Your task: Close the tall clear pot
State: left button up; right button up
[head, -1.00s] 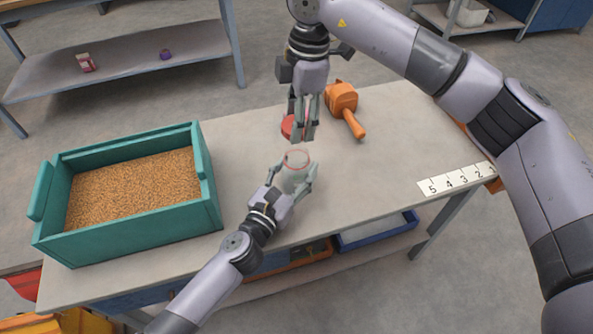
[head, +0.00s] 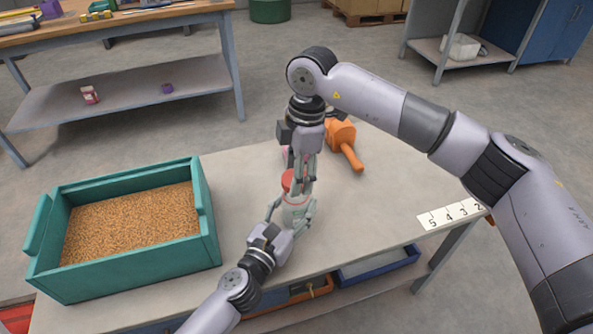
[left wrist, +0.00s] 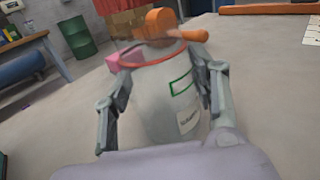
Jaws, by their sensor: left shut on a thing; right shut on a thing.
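The tall clear pot (head: 294,216) stands upright near the middle of the table. It also shows in the left wrist view (left wrist: 165,100), with a red ring around its mouth and a label with a green frame on its side. My left gripper (head: 291,210) is shut on the pot, one finger on each side. My right gripper (head: 304,186) points down just above the pot and is shut on a red lid (head: 288,180). The lid is partly hidden by the fingers and appears above the mouth. The left wrist view does not show the lid or my right gripper.
A teal crate of grain (head: 207,240) stands on the left of the table. A numbered strip (head: 449,214) lies at the right. The table's right is mostly clear.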

jog(key=shift+f, duration=0.85)
jog(key=shift+f, duration=0.55)
jog(key=m, duration=0.6)
jog(key=shift+m+t, duration=0.4)
jog(key=o, duration=0.8)
jog(key=shift+s+r, duration=0.1)
jog(key=shift+r, duration=2.15)
